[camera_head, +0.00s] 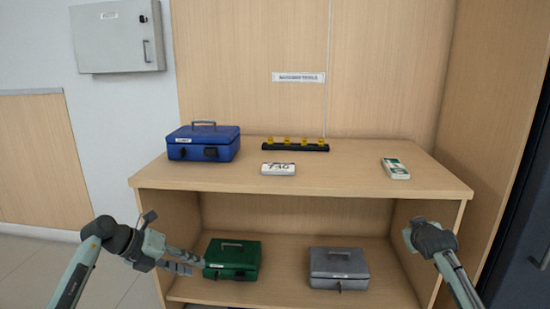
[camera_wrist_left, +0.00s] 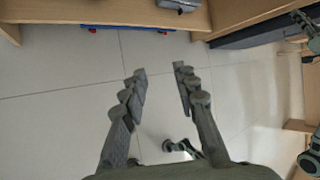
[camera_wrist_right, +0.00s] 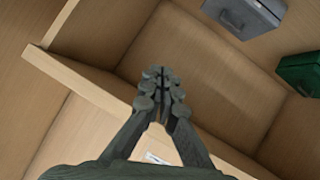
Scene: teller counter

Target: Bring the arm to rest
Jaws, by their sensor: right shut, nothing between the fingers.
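My left gripper (camera_head: 188,262) is in front of the lower shelf, beside the green cash box. In the left wrist view its fingers (camera_wrist_left: 159,71) stand apart with only floor tiles between them, so it is open and empty. My right gripper's wrist shows at the right front of the counter in the head view, where its fingers cannot be made out. In the right wrist view the right fingers (camera_wrist_right: 161,72) are together, shut on nothing, with the shelf compartment behind them.
The wooden counter (camera_head: 330,187) carries a blue cash box (camera_head: 203,144), a black strip with yellow pieces (camera_head: 295,145), a white number block (camera_head: 278,169) and a pale handheld device (camera_head: 395,168). Below stand a green cash box (camera_head: 232,260) and a grey one (camera_head: 338,269).

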